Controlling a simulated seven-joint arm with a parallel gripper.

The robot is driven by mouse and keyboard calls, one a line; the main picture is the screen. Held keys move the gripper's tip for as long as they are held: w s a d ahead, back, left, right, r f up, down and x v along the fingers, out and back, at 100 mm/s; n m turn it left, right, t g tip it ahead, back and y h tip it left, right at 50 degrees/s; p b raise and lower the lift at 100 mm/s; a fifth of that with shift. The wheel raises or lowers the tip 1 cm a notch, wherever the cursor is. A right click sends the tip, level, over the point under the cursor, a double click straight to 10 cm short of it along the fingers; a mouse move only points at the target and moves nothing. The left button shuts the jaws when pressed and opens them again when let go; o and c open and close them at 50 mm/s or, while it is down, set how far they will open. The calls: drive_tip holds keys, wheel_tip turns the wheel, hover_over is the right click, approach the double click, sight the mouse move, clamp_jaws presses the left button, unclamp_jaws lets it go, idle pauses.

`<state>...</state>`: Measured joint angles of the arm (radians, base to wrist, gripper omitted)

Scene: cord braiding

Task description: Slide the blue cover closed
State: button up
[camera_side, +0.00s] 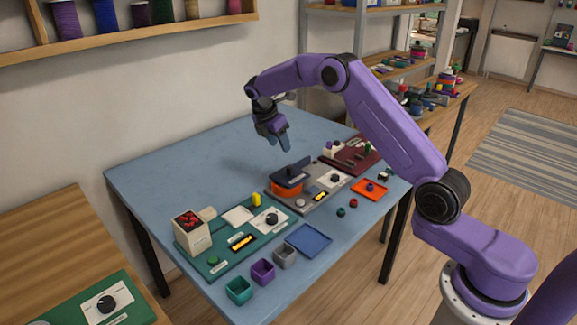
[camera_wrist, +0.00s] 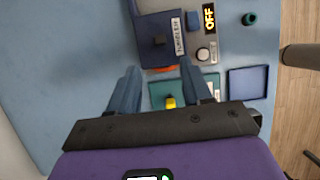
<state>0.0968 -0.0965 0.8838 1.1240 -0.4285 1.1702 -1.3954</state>
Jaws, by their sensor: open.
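The dark blue cover (camera_side: 292,173) lies over an orange bin (camera_side: 287,187) on the grey tumbler station. In the wrist view the cover (camera_wrist: 153,28) has a small dark knob on top and stands beside a "TUMBLER" label. A strip of orange (camera_wrist: 166,69) shows past its near edge. How far it covers the bin is hard to tell. My gripper (camera_side: 283,145) is above and behind the cover, apart from it. In the wrist view my gripper (camera_wrist: 159,86) has its two fingers spread with nothing between them.
A green board (camera_side: 232,243) carries a cream box (camera_side: 192,231) and a yellow piece (camera_side: 256,199). A maroon board (camera_side: 350,158) stands behind. The blue table's left side is clear.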

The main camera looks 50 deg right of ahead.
sight(290, 167)
drive_tip(key=x, duration=1.1)
drive_tip(key=shift+d+f, duration=0.1)
drive_tip(key=shift+f, duration=0.2)
drive_tip(key=shift+c, duration=0.3)
